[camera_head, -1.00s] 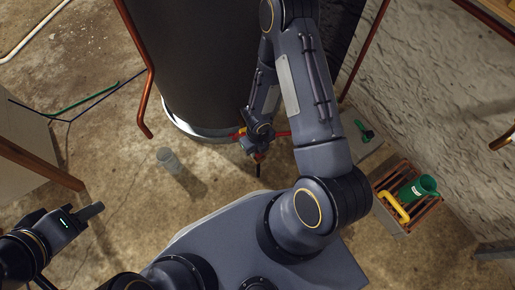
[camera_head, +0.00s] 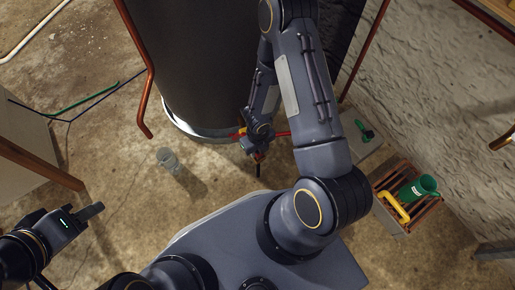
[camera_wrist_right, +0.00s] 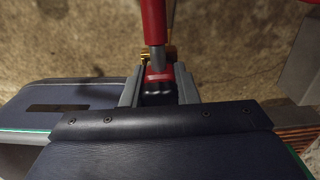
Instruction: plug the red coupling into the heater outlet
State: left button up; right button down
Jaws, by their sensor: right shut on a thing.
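The heater is the large dark grey cylinder (camera_head: 205,60) with a pale rim at its foot, at the top of the head view. My right gripper (camera_head: 258,154) is low in front of it, close to red and yellow fittings (camera_head: 238,133) at its base. In the right wrist view my right gripper (camera_wrist_right: 158,88) is shut on a red piece, seemingly the red coupling (camera_wrist_right: 158,73). A red tube (camera_wrist_right: 153,22) rises above it, with brass (camera_wrist_right: 172,54) beside it. I cannot tell whether coupling and outlet touch. My left gripper (camera_head: 92,212) is far left, away from the heater; its jaw opening is unclear.
A clear jar (camera_head: 168,160) stands on the floor left of my right gripper. A crate (camera_head: 408,218) with a green can (camera_head: 418,188) and a yellow handle (camera_head: 394,207) stands at the right. A copper pipe (camera_head: 146,100) runs left of the heater. The rough wall (camera_head: 440,100) bounds the right.

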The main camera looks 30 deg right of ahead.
jog(key=shift+f, duration=0.25)
dwell(0.9)
jog(key=shift+r, duration=0.25)
jog(key=shift+f+b, duration=0.5)
dwell(1.4)
jog(key=shift+r, duration=0.25)
jog(key=shift+r+p, duration=0.25)
jog(key=shift+p, duration=0.25)
